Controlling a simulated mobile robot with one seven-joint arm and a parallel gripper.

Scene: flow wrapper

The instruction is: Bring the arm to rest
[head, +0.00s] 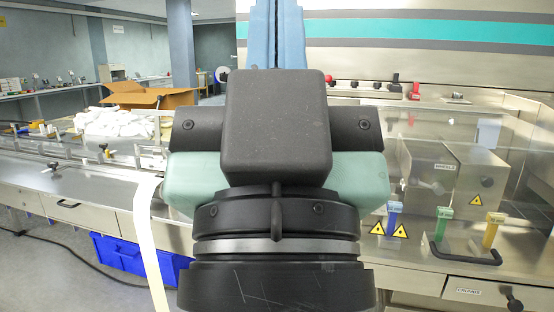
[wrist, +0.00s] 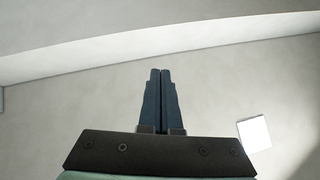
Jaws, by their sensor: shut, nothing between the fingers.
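My gripper (wrist: 156,75) shows in the wrist view with its two dark fingers side by side, shut, and nothing between them. Beyond the fingers is a plain pale surface with a lighter band across the top. In the head view my gripper (head: 276,30) points up, with its blue fingers at the top edge of the picture. Its dark body and my wrist fill the middle of the view and hide what lies behind. The fingertips are cut off by the top edge there.
A steel machine with clear guards (head: 490,125) stands at right, with a black handle (head: 465,258) in front. A conveyor bench (head: 60,180) runs at left, bearing a white heap (head: 115,122) and an open cardboard box (head: 150,97). A blue crate (head: 125,256) sits below.

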